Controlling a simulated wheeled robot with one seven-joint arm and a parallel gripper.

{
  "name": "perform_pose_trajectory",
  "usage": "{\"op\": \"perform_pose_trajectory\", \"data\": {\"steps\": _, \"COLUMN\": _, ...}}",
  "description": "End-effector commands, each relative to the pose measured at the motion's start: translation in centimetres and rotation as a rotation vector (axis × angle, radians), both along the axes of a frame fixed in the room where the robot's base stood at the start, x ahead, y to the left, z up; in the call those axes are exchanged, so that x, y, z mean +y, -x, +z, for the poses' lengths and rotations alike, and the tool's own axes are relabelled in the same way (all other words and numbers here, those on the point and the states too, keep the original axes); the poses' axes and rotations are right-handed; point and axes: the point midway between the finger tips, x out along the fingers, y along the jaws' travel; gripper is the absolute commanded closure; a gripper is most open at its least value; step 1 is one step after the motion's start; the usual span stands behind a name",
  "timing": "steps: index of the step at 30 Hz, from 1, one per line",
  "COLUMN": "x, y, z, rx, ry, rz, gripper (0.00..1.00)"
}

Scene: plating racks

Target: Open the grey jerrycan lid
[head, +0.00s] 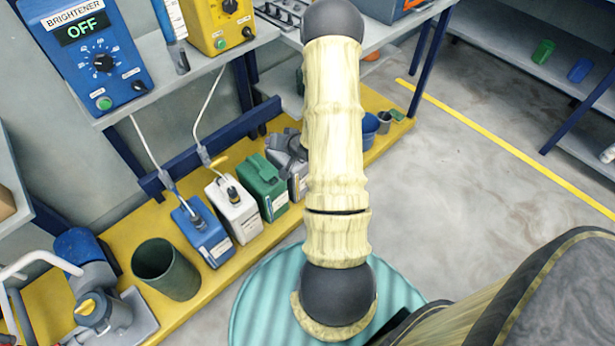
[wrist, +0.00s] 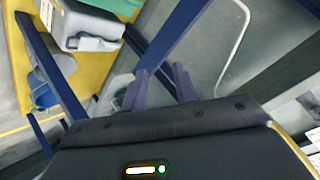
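The grey jerrycan (head: 299,185) stands at the right end of a row of cans on the yellow shelf, partly hidden behind my arm. In the wrist view a grey can body with a label (wrist: 85,22) shows at the upper left, beside a green one. I cannot make out clearly whether its lid is open or shut. My gripper (wrist: 160,78) shows two purple fingers with a clear gap and nothing between them; the can lies off to their upper left, apart from them. In the head view, dark grey parts above the can look like my gripper, mostly hidden by my arm.
Blue (head: 204,236), white (head: 234,212) and green (head: 264,188) jerrycans stand left of it; hoses run to the blue and white ones. A blue frame bar (head: 215,148) runs behind the cans, under an upper shelf with control boxes. A blue bucket (head: 370,128) stands farther right.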

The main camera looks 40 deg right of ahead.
Motion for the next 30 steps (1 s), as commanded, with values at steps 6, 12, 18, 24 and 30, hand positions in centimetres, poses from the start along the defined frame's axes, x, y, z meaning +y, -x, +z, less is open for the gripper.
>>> {"op": "perform_pose_trajectory", "data": {"steps": 6, "x": -2.7, "y": 1.3, "z": -10.2, "rx": -0.179, "ry": -0.198, "rz": -0.116, "gripper": 0.71}}
{"op": "perform_pose_trajectory", "data": {"steps": 12, "x": -4.7, "y": 3.5, "z": -17.2, "rx": -0.371, "ry": -0.393, "rz": -0.229, "gripper": 0.71}}
{"op": "perform_pose_trajectory", "data": {"steps": 18, "x": -6.4, "y": 6.9, "z": -23.5, "rx": -0.588, "ry": -0.598, "rz": -0.351, "gripper": 0.71}}
{"op": "perform_pose_trajectory", "data": {"steps": 24, "x": -7.7, "y": 11.2, "z": -28.8, "rx": -0.819, "ry": -0.789, "rz": -0.467, "gripper": 0.71}}
{"op": "perform_pose_trajectory", "data": {"steps": 30, "x": -8.3, "y": 13.5, "z": -30.3, "rx": -0.947, "ry": -0.88, "rz": -0.517, "gripper": 0.71}}
